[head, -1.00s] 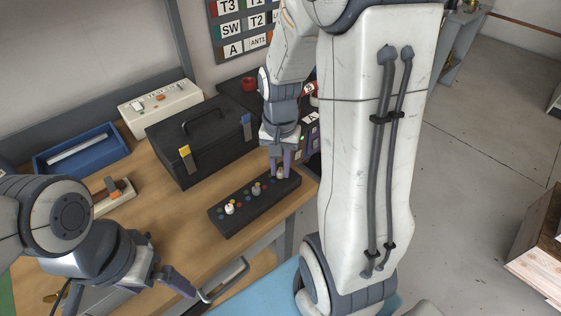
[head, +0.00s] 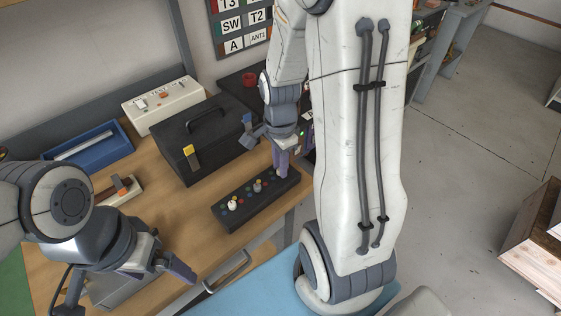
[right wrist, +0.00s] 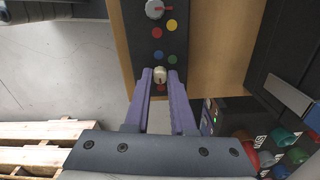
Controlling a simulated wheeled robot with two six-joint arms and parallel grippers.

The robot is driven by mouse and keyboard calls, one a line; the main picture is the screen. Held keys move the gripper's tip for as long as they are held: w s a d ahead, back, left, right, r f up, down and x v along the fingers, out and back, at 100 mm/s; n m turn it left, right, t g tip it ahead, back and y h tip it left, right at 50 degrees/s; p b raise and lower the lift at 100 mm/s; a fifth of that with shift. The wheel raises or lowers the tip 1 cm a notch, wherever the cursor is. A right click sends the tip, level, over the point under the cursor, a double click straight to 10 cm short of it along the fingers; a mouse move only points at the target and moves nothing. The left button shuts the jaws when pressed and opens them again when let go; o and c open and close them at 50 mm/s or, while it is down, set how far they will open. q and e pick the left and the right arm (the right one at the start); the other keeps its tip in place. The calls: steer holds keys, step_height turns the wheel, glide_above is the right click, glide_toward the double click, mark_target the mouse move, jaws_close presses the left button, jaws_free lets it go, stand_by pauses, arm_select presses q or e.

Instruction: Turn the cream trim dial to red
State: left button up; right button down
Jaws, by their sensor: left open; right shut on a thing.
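A black panel (head: 243,203) with three dials and coloured dots lies along the front edge of the wooden bench. My right gripper (head: 282,172) stands over its right end and hides the dial there in the head view. In the right wrist view, my right gripper (right wrist: 160,78) is shut on that cream dial (right wrist: 160,73), one finger on each side. A blue dot (right wrist: 158,56), a green dot (right wrist: 172,58) and a red dot (right wrist: 160,87) lie around it. A dark mark shows on the dial; its exact direction is hard to tell.
A grey dial (head: 257,187) and a white dial (head: 232,205) sit further left on the panel. Behind are a black case (head: 205,140), a cream switch box (head: 161,103) and a blue tray (head: 88,150). Bare bench lies left of the panel.

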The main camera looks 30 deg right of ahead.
steer(key=shift+w+m, duration=0.1)
steer(key=shift+m, duration=0.3)
steer(key=c, duration=0.8)
jaws_free()
steer(key=shift+o, duration=0.2)
step_height(320, 180, up, 10)
steer(key=shift+r+p, duration=0.25)
steer(key=shift+p, duration=0.05)
